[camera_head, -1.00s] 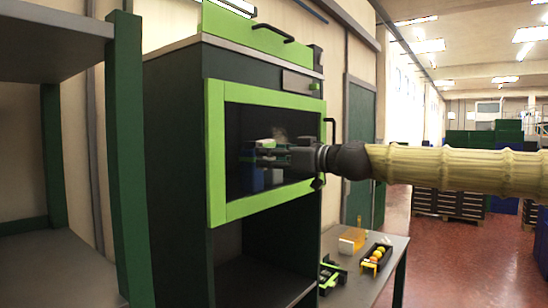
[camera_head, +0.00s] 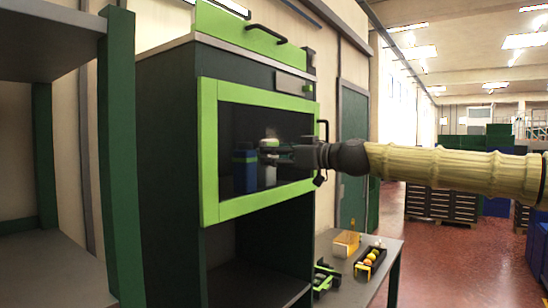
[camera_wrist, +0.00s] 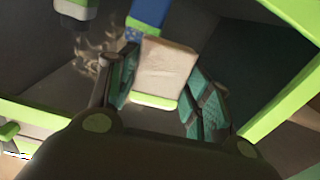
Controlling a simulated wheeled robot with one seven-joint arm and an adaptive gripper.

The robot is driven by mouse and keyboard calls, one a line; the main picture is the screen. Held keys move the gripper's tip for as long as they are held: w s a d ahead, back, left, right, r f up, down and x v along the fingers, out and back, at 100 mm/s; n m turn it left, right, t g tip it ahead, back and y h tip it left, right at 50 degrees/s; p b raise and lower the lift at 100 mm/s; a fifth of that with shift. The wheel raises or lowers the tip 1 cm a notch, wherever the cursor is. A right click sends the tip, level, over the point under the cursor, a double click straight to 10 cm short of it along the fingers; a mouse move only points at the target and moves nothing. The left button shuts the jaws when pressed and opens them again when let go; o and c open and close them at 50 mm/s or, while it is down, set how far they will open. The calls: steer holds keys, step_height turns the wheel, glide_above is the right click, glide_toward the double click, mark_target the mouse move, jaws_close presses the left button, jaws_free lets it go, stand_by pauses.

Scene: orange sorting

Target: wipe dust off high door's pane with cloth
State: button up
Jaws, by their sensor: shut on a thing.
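The high door (camera_head: 209,150) has a bright green frame around a dark glass pane (camera_head: 232,120) and is closed on a tall dark cabinet. My gripper (camera_head: 268,153) reaches in from the right, its fingertips over the middle of the pane. A pale dust smudge (camera_wrist: 98,55) shows on the pane in the wrist view, left of the fingers. My gripper (camera_wrist: 165,92) is shut on a pale, textured cloth (camera_wrist: 165,68) with what looks like a green edge. In the head view the fingers make the cloth hard to make out. Whether it touches the glass is unclear.
Blue containers (camera_head: 245,172) show through the pane. A door handle (camera_head: 323,132) stands at the frame's right side. A green-posted shelf (camera_head: 118,150) stands at left.

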steer(key=w+d+b, duration=0.1)
steer(key=w+d, duration=0.2)
steer(key=w, duration=0.2)
steer(key=shift+w+d+b, duration=0.2)
steer(key=shift+d+b, duration=0.15)
stand_by(0.4)
steer(key=shift+w+d, duration=0.1)
steer(key=shift+s+a+r+b, duration=0.1)
steer(key=shift+r+b, duration=0.35)
steer(key=shift+b, duration=0.2)
steer(key=shift+s+a+r+b, duration=0.1)
steer(key=shift+r+b, duration=0.35)
steer(key=shift+b, duration=0.15)
stand_by(0.6)
